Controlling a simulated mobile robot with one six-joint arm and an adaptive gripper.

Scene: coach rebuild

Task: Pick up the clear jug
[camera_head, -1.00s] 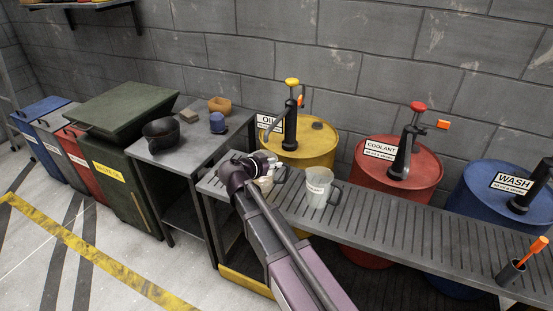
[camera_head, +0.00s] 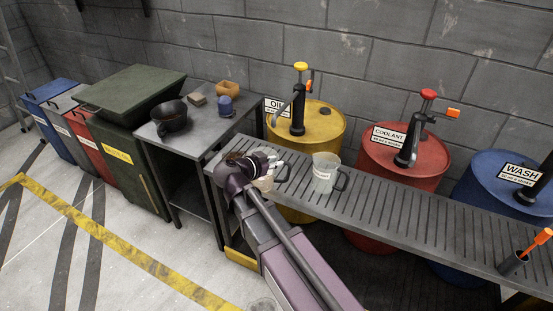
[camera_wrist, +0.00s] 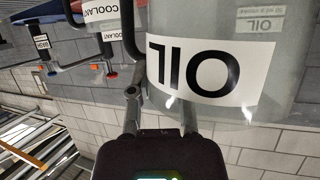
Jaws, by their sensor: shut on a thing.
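The clear jug with an OIL label (camera_wrist: 190,65) fills much of the wrist view, upside down there, with its dark handle at the left. In the head view only part of this jug (camera_head: 265,182) and its handle show behind my gripper (camera_head: 262,165), above or at the left end of the slatted bench. My gripper (camera_wrist: 160,112) is shut on this jug; its fingers are at the jug's edge. The exact contact, and whether the base touches the bench, cannot be told.
The slatted bench (camera_head: 420,222) runs right, in front of yellow, red and blue drums with pumps. A dark tub (camera_head: 169,116), a blue cup (camera_head: 225,106) and an orange-brown pot (camera_head: 228,88) stand on the side table at left. An orange-handled tool in a holder (camera_head: 513,262) is at right.

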